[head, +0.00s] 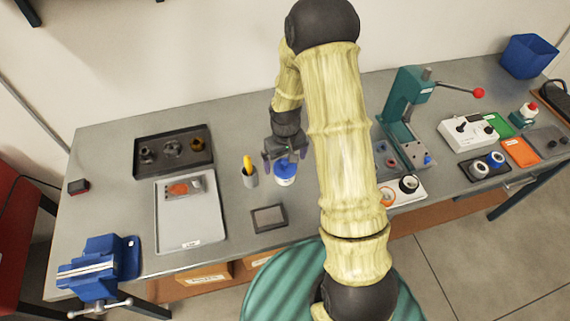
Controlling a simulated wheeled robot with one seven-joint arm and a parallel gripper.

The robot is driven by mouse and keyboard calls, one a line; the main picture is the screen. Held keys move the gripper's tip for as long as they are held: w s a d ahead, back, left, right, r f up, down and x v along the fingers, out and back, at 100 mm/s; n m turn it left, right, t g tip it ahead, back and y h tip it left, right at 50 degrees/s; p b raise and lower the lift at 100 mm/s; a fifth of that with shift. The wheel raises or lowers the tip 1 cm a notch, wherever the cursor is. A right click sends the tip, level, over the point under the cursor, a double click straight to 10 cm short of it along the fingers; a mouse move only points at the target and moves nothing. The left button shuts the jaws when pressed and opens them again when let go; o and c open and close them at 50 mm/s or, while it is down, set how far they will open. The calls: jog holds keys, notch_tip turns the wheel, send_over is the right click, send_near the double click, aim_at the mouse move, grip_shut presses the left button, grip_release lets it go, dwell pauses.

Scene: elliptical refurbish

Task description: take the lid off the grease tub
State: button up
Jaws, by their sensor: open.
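The grease tub (286,180) is a small white tub with a blue label mark, standing on the grey workbench near its middle. Its blue lid (286,167) appears to be on top, partly hidden by my gripper. My gripper (285,162) is open and points down just above the tub, with its purple-tipped fingers on either side of the lid. I cannot tell whether the fingers touch the lid.
A small dark tray (269,218) lies in front. A light grey tray (190,235) and black parts tray (150,148) are left; a green press (400,105) stands right.

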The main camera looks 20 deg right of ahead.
jog(key=shift+w+f, duration=0.1)
jog(key=shift+f, duration=0.9)
jog(key=shift+a, duration=0.1)
jog(key=shift+c, duration=0.2)
jog(key=c, duration=1)
